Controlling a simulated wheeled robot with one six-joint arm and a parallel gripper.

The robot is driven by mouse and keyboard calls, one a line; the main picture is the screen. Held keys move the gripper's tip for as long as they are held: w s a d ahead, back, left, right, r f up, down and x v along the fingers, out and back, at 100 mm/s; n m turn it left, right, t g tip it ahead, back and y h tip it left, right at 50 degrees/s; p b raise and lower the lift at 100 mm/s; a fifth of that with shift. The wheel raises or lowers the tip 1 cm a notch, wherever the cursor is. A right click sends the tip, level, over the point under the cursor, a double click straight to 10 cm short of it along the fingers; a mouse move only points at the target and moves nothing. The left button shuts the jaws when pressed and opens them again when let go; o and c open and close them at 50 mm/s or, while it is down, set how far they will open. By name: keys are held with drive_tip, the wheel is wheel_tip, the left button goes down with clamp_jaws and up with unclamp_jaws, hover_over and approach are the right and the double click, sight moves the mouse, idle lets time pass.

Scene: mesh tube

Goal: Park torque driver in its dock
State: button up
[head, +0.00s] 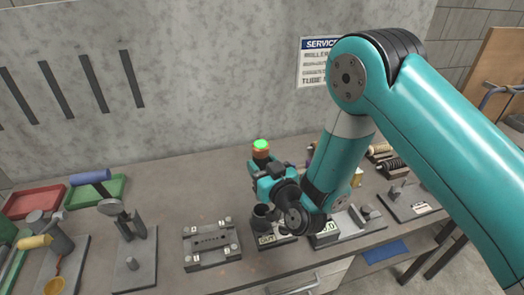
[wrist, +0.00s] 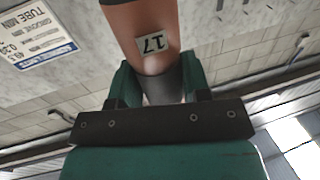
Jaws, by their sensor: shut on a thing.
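The torque driver shows in the wrist view as an orange-brown body (wrist: 150,22) with a white "17" label and a grey band. My gripper (wrist: 160,82) is shut on it, with a green finger on each side. In the head view the driver's orange body (head: 261,153) with a glowing green top stands up above my gripper (head: 260,167). The driver's lower end is hidden. Below my gripper is a dark cup-like holder (head: 265,216) by a base with a partly hidden label; I cannot tell whether it is the dock.
A grey fixture plate (head: 211,244) lies left of the cup-like holder. Other fixtures stand to the right.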

drive_tip(key=shift+w+f, duration=0.1)
drive_tip(key=shift+w, duration=0.3)
wheel_tip(320, 180, down, 6)
drive_tip(key=b, duration=0.5)
drive_tip(key=shift+s+d+b, duration=0.1)
drive_tip(key=shift+s+b, duration=0.05)
drive_tip(key=shift+b, duration=0.2)
idle(0.8)
drive_tip(key=shift+f+b, duration=2.65)
drive_tip(key=shift+f, duration=0.3)
idle(2.7)
